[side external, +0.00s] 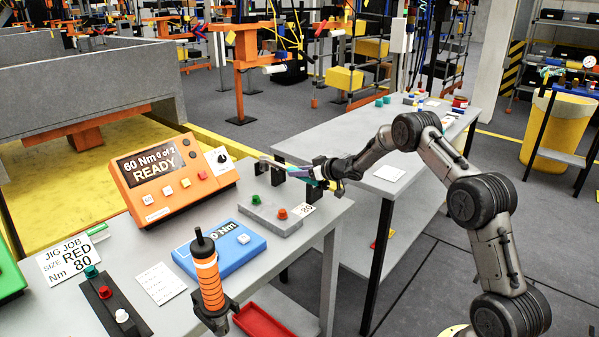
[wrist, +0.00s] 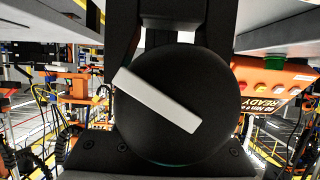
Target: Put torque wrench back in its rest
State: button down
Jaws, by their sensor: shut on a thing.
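My gripper (side external: 322,171) is at the right end of the grey bench, shut on a slim, pale lavender and teal tool that I take for the torque wrench (side external: 273,163). The tool lies roughly level and points left. It is at the height of the tops of several short black posts, which look like the rest (side external: 278,176). I cannot tell whether it touches them. In the wrist view a large black round part with a pale bar (wrist: 158,100) fills the middle, perhaps the wrench head. The fingertips are hidden there.
An orange controller (side external: 178,180) reads 60 Nm, 0 of 2, READY. A grey button box (side external: 262,218) is below the posts, with a blue unit (side external: 228,247) nearby. An orange-banded upright handle (side external: 209,280) stands at the bench's front. A second table (side external: 400,150) is behind.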

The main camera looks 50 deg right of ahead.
jog(key=shift+w+f, duration=0.1)
jog(key=shift+f, duration=0.35)
dwell(1.1)
jog(key=c, duration=0.6)
grip_release()
jog(key=shift+o, duration=0.6)
jog(key=shift+f, duration=0.1)
jog(key=shift+s+f, duration=0.2)
jog(key=shift+f, duration=0.1)
jog(key=shift+s+r, duration=0.35)
jog(key=shift+s, duration=0.15)
jog(key=v, duration=1.2)
jog(key=shift+s+r, duration=0.25)
